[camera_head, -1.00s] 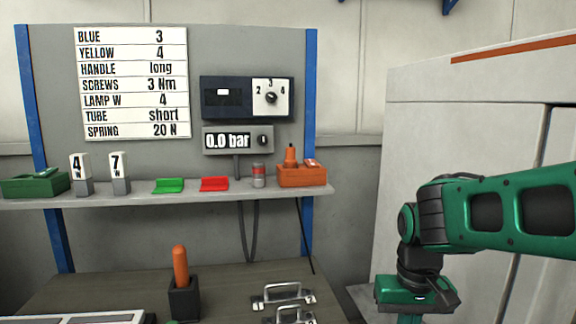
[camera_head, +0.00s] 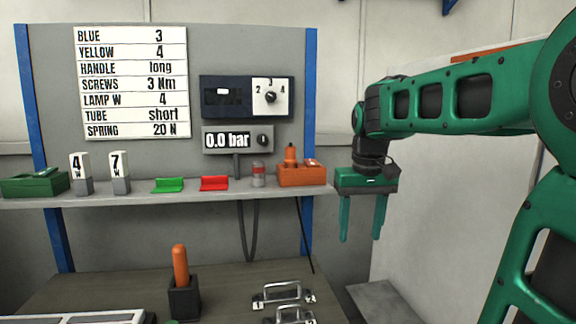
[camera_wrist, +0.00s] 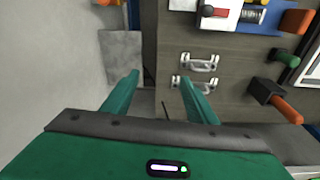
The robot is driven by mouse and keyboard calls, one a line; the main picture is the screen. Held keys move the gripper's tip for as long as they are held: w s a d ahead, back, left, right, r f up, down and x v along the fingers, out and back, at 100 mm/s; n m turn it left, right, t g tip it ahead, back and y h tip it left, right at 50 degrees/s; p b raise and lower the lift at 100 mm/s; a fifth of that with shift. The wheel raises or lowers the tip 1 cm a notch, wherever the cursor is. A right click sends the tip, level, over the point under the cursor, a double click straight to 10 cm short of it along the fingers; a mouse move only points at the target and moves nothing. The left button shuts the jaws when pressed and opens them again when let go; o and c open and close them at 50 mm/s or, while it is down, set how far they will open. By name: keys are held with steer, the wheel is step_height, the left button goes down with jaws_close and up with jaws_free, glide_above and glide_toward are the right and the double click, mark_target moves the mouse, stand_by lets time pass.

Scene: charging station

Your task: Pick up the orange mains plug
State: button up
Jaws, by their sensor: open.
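The orange mains plug (camera_head: 290,154) appears to stand upright in an orange box-shaped holder (camera_head: 300,177) at the right end of the wall shelf. I cannot make out the plug in the wrist view. My gripper (camera_head: 362,239) hangs to the right of the shelf end with its two green fingers pointing down. The fingers are apart and nothing is between them. In the picture the fingertips are lower than the plug and to its right. The gripper's fingers also show in the wrist view (camera_wrist: 160,76), above the floor and bench edge.
The shelf (camera_head: 130,198) also bears a red-banded cylinder (camera_head: 258,176), red (camera_head: 214,184) and green (camera_head: 167,186) pieces and lamp blocks. The bench below holds metal handles (camera_head: 283,292) and an orange-handled tool (camera_head: 180,265) in a black holder. A blue post (camera_head: 308,110) stands behind the plug.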

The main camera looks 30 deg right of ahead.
mark_target(292, 147)
steer(key=w+a+r+n+t, duration=0.1)
steer(key=w+r+n+t, duration=0.1)
steer(key=w+r, duration=1.05)
steer(key=w+r+n+t, duration=0.1)
steer(key=w+r+n, duration=0.2)
steer(key=w+r, duration=0.95)
steer(key=shift+y, duration=0.4)
steer(key=x, duration=0.5)
steer(key=w+x, duration=0.1)
steer(key=x, duration=0.4)
steer(key=w+r+x, duration=0.1)
steer(key=x, duration=0.4)
steer(key=shift+w+f, duration=0.2)
steer(key=shift+f, duration=0.05)
steer(key=shift+c, duration=0.3)
steer(key=c, duration=1.1)
steer(key=shift+r, duration=0.15)
